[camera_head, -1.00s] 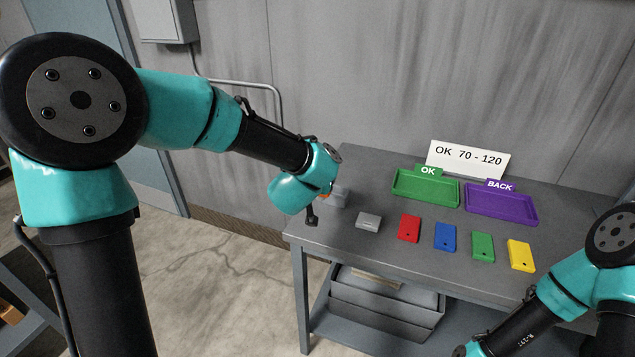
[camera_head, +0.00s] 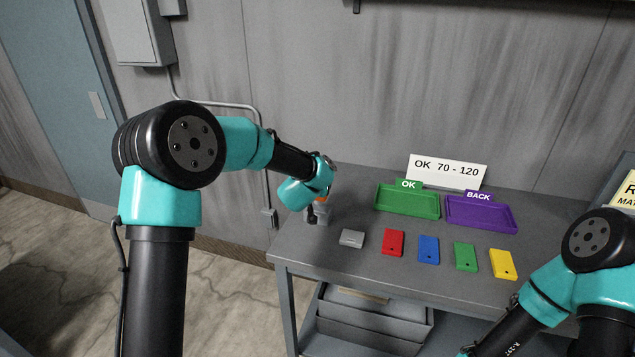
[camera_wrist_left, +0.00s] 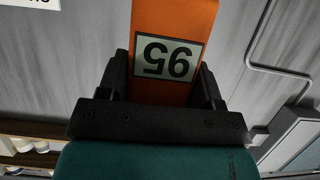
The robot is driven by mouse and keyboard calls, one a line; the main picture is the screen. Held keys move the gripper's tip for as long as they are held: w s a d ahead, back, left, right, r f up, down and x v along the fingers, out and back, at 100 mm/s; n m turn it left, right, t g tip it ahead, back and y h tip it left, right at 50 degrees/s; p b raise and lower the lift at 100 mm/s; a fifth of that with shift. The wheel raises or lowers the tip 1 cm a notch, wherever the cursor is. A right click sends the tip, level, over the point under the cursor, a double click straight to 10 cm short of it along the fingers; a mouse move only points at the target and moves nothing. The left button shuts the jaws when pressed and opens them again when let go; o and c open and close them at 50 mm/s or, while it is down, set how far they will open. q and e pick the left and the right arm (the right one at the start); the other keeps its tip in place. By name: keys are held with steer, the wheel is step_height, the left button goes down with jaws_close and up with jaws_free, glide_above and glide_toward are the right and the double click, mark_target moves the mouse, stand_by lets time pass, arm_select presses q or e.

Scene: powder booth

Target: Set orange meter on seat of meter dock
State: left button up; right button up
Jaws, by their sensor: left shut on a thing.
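My left gripper (camera_wrist_left: 163,88) is shut on the orange meter (camera_wrist_left: 172,22). In the left wrist view its display reads 95, upside down, between the two dark fingers. In the head view only a small orange part of the meter (camera_head: 322,201) shows beside my left wrist.
On the grey table (camera_head: 330,262) lie a small grey block (camera_head: 352,238) and red (camera_head: 393,243), blue (camera_head: 429,249), green (camera_head: 465,256) and yellow (camera_head: 502,264) plates. Behind them stand a green OK tray (camera_head: 405,205), a purple BACK tray (camera_head: 480,216) and a white sign (camera_head: 447,172).

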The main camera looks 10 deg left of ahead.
mark_target(318, 200)
arm_select(q)
steer(key=shift+f, duration=1.5)
steer(key=shift+f, duration=1.5)
stand_by(1.2)
steer(key=o, duration=1.1)
steer(key=shift+s, duration=0.1)
steer(key=v, duration=1.7)
steer(key=shift+s+d+r, duration=0.1)
